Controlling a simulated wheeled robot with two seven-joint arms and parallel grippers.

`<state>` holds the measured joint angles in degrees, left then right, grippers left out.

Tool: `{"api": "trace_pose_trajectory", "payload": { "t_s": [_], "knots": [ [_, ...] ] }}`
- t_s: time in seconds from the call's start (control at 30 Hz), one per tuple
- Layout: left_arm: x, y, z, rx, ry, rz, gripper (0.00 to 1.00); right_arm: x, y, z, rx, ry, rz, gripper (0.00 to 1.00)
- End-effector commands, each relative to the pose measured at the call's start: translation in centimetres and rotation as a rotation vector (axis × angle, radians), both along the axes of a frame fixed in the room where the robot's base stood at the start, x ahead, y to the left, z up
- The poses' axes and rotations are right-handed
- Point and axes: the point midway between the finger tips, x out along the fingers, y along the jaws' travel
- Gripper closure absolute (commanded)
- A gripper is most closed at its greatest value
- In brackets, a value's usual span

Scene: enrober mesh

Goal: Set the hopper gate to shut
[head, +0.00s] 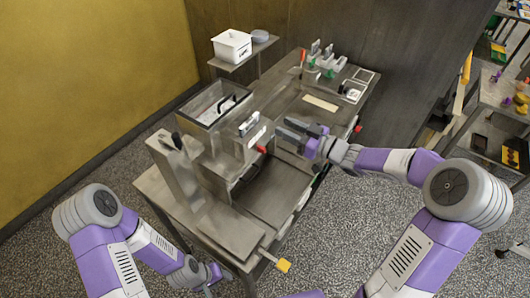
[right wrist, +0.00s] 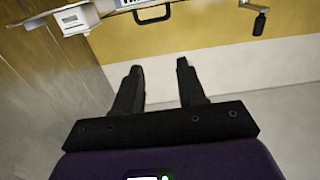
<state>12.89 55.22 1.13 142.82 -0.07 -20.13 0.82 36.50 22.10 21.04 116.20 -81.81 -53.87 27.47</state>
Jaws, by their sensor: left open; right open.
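The hopper (head: 190,113) is an open-topped steel box at the upper left of the machine in the head view, with a black handle (head: 227,104) in or over its opening. A red knob (head: 262,149) sticks out below it on the right side. I cannot tell which part is the gate, or its setting. My right gripper (head: 283,128) is open and empty, to the right of the hopper, above the machine. In the right wrist view its two fingers (right wrist: 158,66) are apart with nothing between them. My left gripper (head: 214,278) is low at the machine's front left, partly hidden.
A white bin (head: 232,46) stands on a rear shelf. A red-handled tool (head: 302,57) and small fittings stand at the back. The right wrist view shows a black handle (right wrist: 153,15) and a black-knobbed crank (right wrist: 259,24).

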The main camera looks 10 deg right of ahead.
Motion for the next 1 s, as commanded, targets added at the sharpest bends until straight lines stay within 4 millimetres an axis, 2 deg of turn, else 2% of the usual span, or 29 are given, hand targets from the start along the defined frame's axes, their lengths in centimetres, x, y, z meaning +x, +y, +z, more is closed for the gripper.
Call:
{"api": "trace_pose_trajectory", "payload": {
  "t_s": [0.03, 0.3, 0.5, 0.6, 0.77, 1.0],
  "knots": [
    [0.1, 0.0, -2.0, 0.0, -0.001, 0.0, 0.51, 0.0, 0.0, -2.1, 0.0, 0.001, 0.0, 0.6],
    [0.1, 0.0, -9.5, 0.0, -0.002, 0.001, 0.51, 0.1, 0.0, -9.6, 0.001, 0.002, 0.0, 0.6],
    [0.2, 0.0, -13.7, 0.0, -0.001, 0.0, 0.51, 0.1, 0.0, -13.7, 0.0, 0.001, 0.0, 0.6],
    [0.2, 0.0, -14.7, 0.0, -0.002, 0.001, 0.51, 0.1, 0.0, -14.7, 0.001, 0.001, 0.0, 0.6],
    [0.2, 0.0, -15.1, 0.0, -0.002, 0.001, 0.51, 0.3, 0.2, -15.1, 0.001, 0.001, 0.0, 0.6],
    [0.2, 0.0, -15.4, 0.0, -0.002, 0.001, 0.51, 2.5, 2.5, -15.0, 0.001, 0.0, 0.004, 0.6]
  ]
}}
